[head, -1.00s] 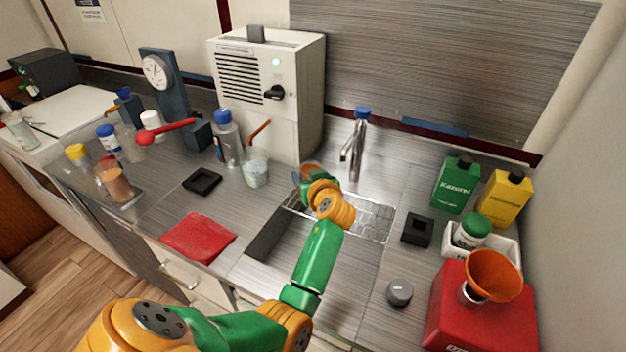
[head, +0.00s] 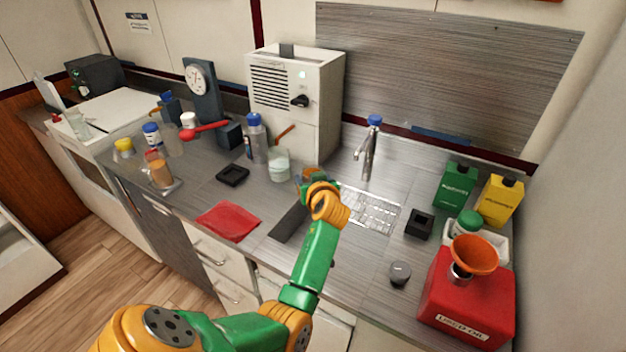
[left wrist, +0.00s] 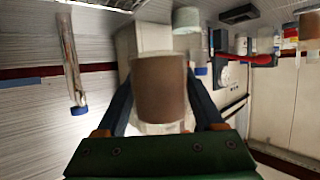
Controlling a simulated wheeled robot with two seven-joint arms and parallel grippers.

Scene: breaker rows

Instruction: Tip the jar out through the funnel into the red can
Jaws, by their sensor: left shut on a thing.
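My left gripper (head: 314,178) is raised over the counter near the sink's left edge, mostly hidden by my own wrist. In the left wrist view it is shut on a jar (left wrist: 160,88) with brown contents, held between both fingers. Only a bit of the jar shows in the head view. The red can (head: 462,308), labelled "USED OIL", stands at the right front of the counter. The orange funnel (head: 475,254) sits in its neck, mouth up. The gripper and jar are well to the left of the funnel. My right gripper is not in view.
A faucet (head: 368,150) stands behind the sink rack (head: 371,211). A grey knob (head: 399,272) and black holder (head: 419,224) lie left of the can. Green (head: 455,185) and yellow (head: 499,200) bottles stand behind it. A beaker (head: 278,165) stands left of the gripper.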

